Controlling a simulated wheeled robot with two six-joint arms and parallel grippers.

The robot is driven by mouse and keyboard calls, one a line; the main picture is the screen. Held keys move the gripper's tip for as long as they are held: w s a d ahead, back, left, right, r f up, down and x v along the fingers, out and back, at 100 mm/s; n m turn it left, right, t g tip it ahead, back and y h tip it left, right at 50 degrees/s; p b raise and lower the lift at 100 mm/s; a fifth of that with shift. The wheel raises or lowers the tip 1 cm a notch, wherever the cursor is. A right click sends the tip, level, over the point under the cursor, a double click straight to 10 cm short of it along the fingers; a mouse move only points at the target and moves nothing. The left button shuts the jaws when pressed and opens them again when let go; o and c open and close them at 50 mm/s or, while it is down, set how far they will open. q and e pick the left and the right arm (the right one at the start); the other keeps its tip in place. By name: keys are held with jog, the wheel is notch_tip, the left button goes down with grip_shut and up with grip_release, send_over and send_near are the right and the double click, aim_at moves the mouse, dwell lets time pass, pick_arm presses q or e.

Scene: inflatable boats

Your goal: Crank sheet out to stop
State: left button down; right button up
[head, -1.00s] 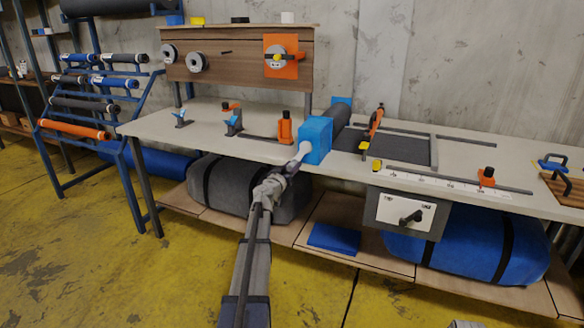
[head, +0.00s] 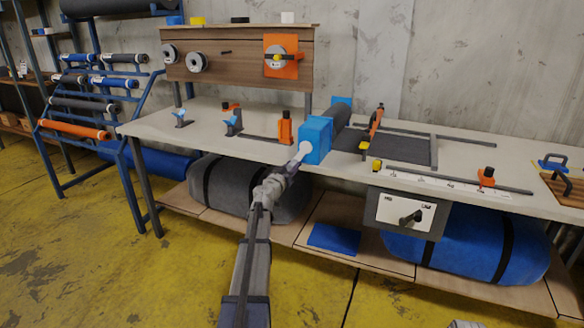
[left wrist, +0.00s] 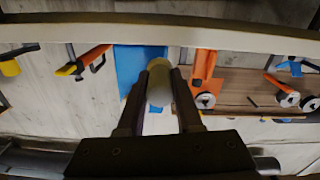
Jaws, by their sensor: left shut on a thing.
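A dark roll (head: 341,116) lies between blue end blocks on the bench, and a dark grey sheet (head: 405,149) lies flat to its right. My left gripper (head: 297,158) is at the front blue block (head: 316,140). It is shut on a pale, rounded crank handle (head: 305,148). In the left wrist view the handle (left wrist: 160,84) sits between the two dark fingers (left wrist: 160,100), in front of the blue block (left wrist: 136,62). The rest of the crank is hidden.
An orange-handled tool (head: 376,119) stands by the sheet's left part. A white ruler (head: 430,183) and a rail with an orange stop (head: 487,177) lie along the front right. A switch box (head: 405,213) hangs below the bench edge.

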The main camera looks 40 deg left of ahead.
pick_arm(q)
jog(key=shift+a, duration=0.1)
dwell(0.5)
notch_tip(320, 180, up, 10)
jog(key=a+m+p, duration=0.2)
jog(key=m+p, duration=0.8)
jog(key=m, duration=0.7)
jog(key=shift+s+a, duration=0.3)
jog(key=shift+a, duration=0.05)
jog(key=shift+f, duration=0.1)
jog(key=c, duration=0.6)
grip_release()
jog(key=shift+s, duration=0.1)
